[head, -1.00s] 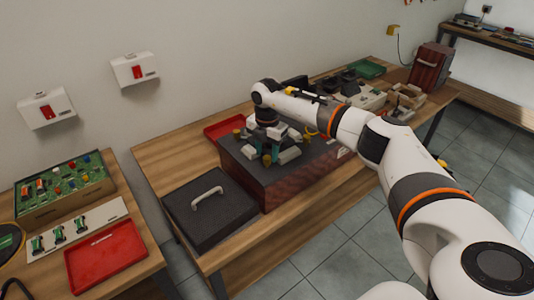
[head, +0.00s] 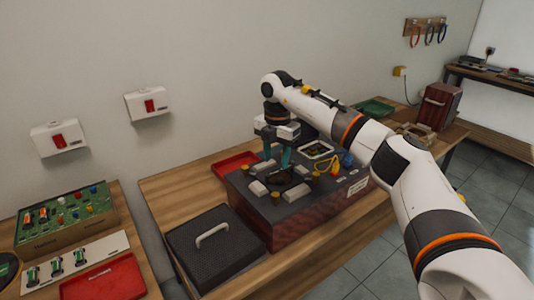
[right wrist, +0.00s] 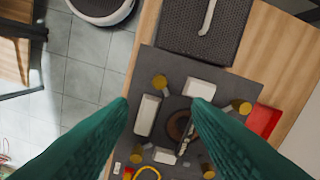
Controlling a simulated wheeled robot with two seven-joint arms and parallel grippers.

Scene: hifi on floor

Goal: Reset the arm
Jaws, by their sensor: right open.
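My right arm (head: 350,130) reaches in from the right in the head view, bent down over the open hi-fi (head: 310,205). My right gripper (head: 278,164) points down above the top of the hi-fi, with its teal fingers apart and nothing seen between them. In the right wrist view the two fingers (right wrist: 163,104) stand wide apart. The hi-fi's dark top (right wrist: 150,60) lies below them, with white blocks, brass-coloured posts and a round brown part (right wrist: 178,124). My left gripper is not in view.
A dark lid (head: 205,260) with a light handle lies on the bench left of the hi-fi. A red tray (head: 232,163) sits behind it. A second bench at left holds a green circuit board (head: 65,215) and another red tray (head: 105,280). Wall boxes (head: 148,104) hang above.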

